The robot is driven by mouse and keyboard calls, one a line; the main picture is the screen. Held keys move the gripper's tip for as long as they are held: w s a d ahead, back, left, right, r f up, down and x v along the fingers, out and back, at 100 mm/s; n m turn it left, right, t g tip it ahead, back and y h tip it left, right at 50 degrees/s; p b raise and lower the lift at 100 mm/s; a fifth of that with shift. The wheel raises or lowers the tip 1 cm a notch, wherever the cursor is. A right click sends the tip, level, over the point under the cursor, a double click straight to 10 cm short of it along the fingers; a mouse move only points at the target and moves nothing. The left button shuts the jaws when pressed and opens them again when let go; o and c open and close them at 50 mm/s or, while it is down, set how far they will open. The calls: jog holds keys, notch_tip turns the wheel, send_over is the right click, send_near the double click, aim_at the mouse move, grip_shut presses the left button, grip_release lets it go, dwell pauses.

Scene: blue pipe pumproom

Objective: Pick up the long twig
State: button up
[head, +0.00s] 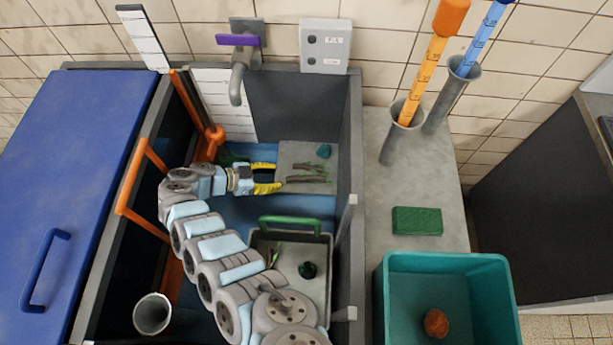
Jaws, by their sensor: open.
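Two thin brown twigs lie close together on a grey plate (295,152) inside the dark sink-like basin. The lower twig (306,179) reaches toward my gripper, and the upper one (307,167) lies just above it. I cannot tell for sure which is the long twig. My gripper (279,177) has yellow fingers spread apart, with nothing seen held between them. It points right, with its fingertips close to the left ends of the twigs. I cannot tell its height above the plate.
A teal lump (323,151) lies on the plate. Below is a tray with a green handle (290,221), holding a dark green lump (308,270) and greenish sprigs (274,256). The basin's right wall (350,150) stands close by. A teal bin (445,262) stands at right.

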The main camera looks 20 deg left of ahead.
aim_at(305, 178)
jog(key=shift+w+f, duration=0.25)
jog(key=shift+f, duration=0.25)
jog(key=b+x, duration=0.1)
jog(key=x, duration=0.5)
jog(key=shift+w+d+f, duration=0.15)
jog(key=shift+d, duration=0.1)
jog(key=shift+w+d+f+b, duration=0.25)
jog(key=shift+f+b, duration=0.1)
jog(key=shift+f, duration=0.05)
jog(key=b+x, duration=0.1)
jog(key=x, duration=0.2)
jog(key=shift+d+f, duration=0.2)
jog(key=shift+w+d, duration=0.25)
jog(key=shift+f, duration=0.1)
jog(key=c, duration=0.7)
